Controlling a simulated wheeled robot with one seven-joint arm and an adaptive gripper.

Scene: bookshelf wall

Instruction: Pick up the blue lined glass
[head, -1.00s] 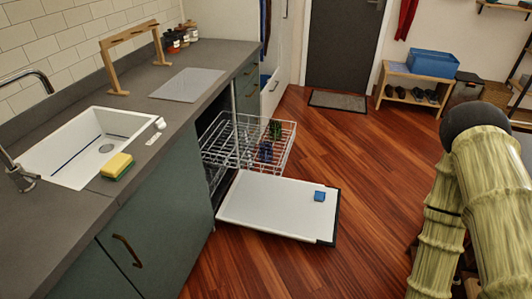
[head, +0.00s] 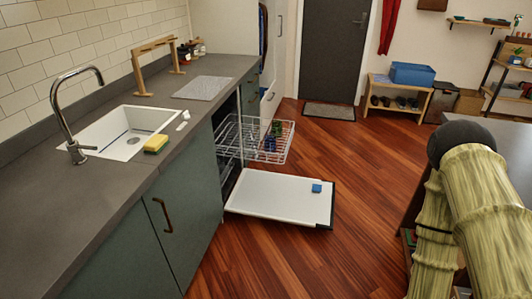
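A small dark blue, glass-like item (head: 270,143) stands in the pulled-out wire rack (head: 238,140) of the open dishwasher. It may be the blue lined glass, but it is too small for me to make out any lines. A dark green item (head: 277,128) is right behind it in the rack. My arm, with a green bamboo-like surface, fills the lower right, well apart from the rack. My gripper is not in view.
The dishwasher door (head: 262,198) lies open low over the wood floor, with a small blue block (head: 316,188) on it. The counter at left holds a sink (head: 112,150) and a yellow-green sponge (head: 156,144). Open floor lies right of the door. A grey tabletop (head: 508,140) is behind my arm.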

